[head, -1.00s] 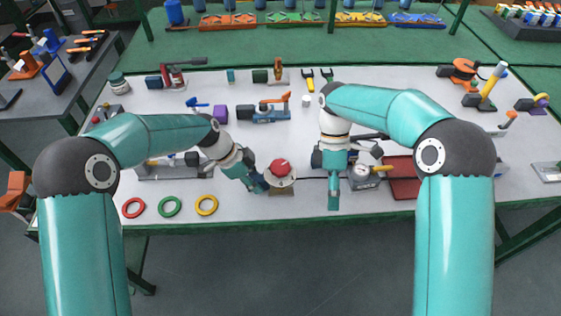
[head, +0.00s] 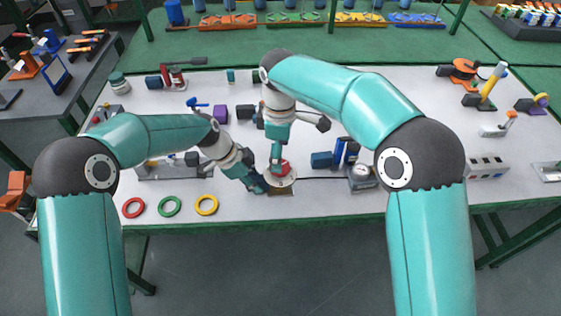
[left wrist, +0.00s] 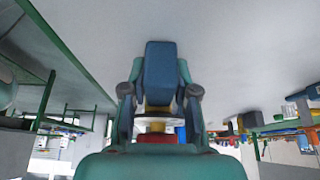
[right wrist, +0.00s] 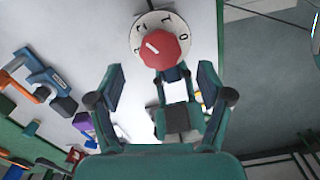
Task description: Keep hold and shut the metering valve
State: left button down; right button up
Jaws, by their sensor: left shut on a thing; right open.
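The metering valve is a red knob (head: 283,167) on a round white dial (head: 290,181) near the table's front edge. In the right wrist view the knob (right wrist: 163,49) carries a white line, and the dial (right wrist: 143,22) has dark marks. My left gripper (head: 260,184) is shut on the valve, from its left side. My right gripper (head: 277,164) is above the knob, pointing down. Its fingers (right wrist: 162,82) are open; contact with the knob is not visible.
A grey box with a gauge (head: 362,177) stands right of the valve, with a dark line between them. Red, green and yellow rings (head: 206,205) lie at the front left. A blue clamp-like part (head: 345,152) stands behind the gauge box.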

jog(key=shift+f, duration=2.15)
jog(key=c, duration=1.2)
